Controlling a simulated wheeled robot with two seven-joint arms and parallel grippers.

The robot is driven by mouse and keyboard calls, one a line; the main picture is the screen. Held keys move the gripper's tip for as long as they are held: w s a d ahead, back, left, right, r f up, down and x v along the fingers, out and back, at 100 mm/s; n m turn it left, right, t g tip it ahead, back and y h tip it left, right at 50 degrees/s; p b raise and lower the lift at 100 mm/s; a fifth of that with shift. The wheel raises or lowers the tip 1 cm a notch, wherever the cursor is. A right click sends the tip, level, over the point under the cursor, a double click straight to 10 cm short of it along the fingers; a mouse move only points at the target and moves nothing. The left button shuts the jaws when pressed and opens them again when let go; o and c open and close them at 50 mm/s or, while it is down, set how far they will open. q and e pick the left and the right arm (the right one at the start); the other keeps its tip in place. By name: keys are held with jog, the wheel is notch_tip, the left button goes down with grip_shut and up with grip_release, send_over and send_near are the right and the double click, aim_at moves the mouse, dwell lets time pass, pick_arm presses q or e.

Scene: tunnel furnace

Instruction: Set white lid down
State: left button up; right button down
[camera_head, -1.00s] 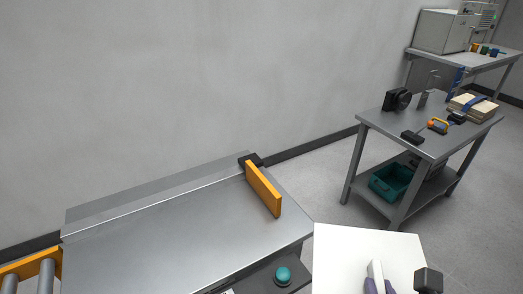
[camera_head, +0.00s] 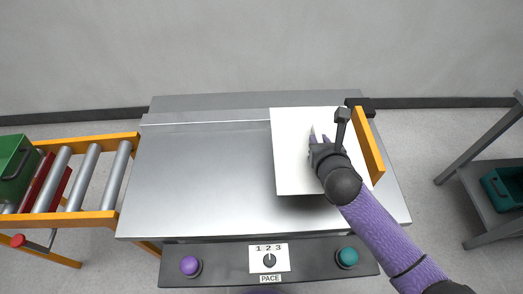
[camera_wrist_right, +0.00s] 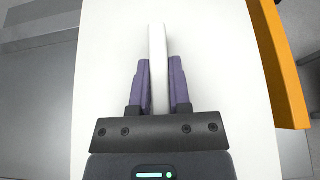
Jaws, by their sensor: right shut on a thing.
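The white lid (camera_head: 293,165) is a flat square panel over the right part of the steel table in the head view. It fills much of the right wrist view (camera_wrist_right: 215,90). My right gripper (camera_head: 320,140) is shut on the lid's upright white handle (camera_wrist_right: 158,70), with a purple finger on each side. A shadow shows below the lid's near edge; I cannot tell whether the lid touches the table. My left gripper is not in view.
The steel table (camera_head: 200,175) is clear left of the lid. An orange bar (camera_head: 368,145) stands close along the lid's right side. A front panel (camera_head: 220,265) carries a purple button (camera_head: 190,265), a dial and a teal button (camera_head: 347,257). A roller conveyor (camera_head: 88,170) adjoins at left.

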jog(key=shift+w+a+f+b, duration=0.15)
jog(key=shift+w+f+b, duration=0.15)
jog(key=shift+w+f, duration=0.65)
notch_tip(320, 180, down, 2)
jog(key=shift+f+b, duration=0.2)
jog(key=shift+b, duration=0.6)
jog(key=f+b, duration=0.4)
jog(key=f, duration=0.3)
jog(key=shift+s+f+b, duration=0.15)
jog(key=shift+s+b, duration=0.05)
jog(key=shift+b, duration=0.15)
jog(key=shift+r, duration=0.25)
jog(key=c, duration=1)
grip_release()
jog(key=shift+f, duration=0.1)
jog(key=o, duration=0.4)
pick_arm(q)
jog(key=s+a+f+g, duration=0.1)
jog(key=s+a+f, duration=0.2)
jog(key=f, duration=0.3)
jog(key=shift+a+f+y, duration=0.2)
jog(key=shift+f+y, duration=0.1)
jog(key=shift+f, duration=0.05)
pick_arm(e)
jog(key=shift+o, duration=0.2)
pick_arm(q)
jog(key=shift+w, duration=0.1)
